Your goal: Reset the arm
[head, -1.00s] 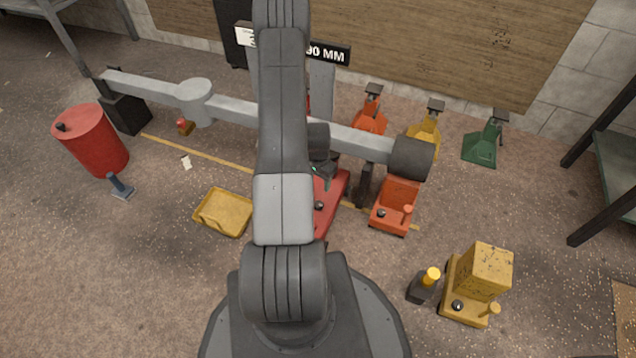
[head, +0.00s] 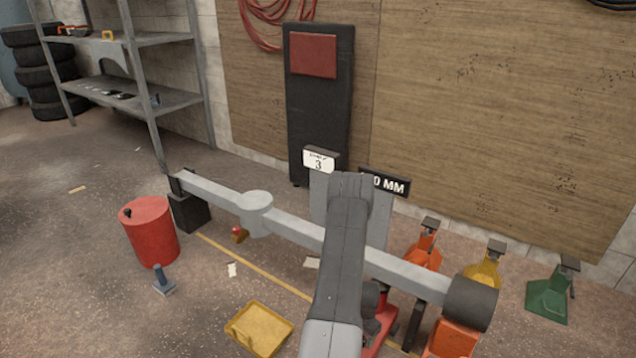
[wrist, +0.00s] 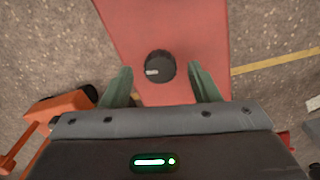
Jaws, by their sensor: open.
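My gripper (wrist: 160,72) is open in the wrist view, its two greenish fingers spread apart. A black round knob (wrist: 160,66) with a pale mark shows between the fingertips, on a red jack body (wrist: 190,25). I see no finger touching the knob, and cannot tell how far above it they are. In the head view my arm covers most of the red jack (head: 386,318), and the fingers are hidden behind the arm.
A grey beam (head: 305,235) crosses the area, ending in a dark cylinder (head: 471,303). Orange (head: 424,254), yellow (head: 485,272) and green (head: 549,296) stands are at the right. A red drum (head: 150,232), blue tool (head: 163,282) and yellow tray (head: 259,328) lie left. An orange jack (head: 450,340) is close by.

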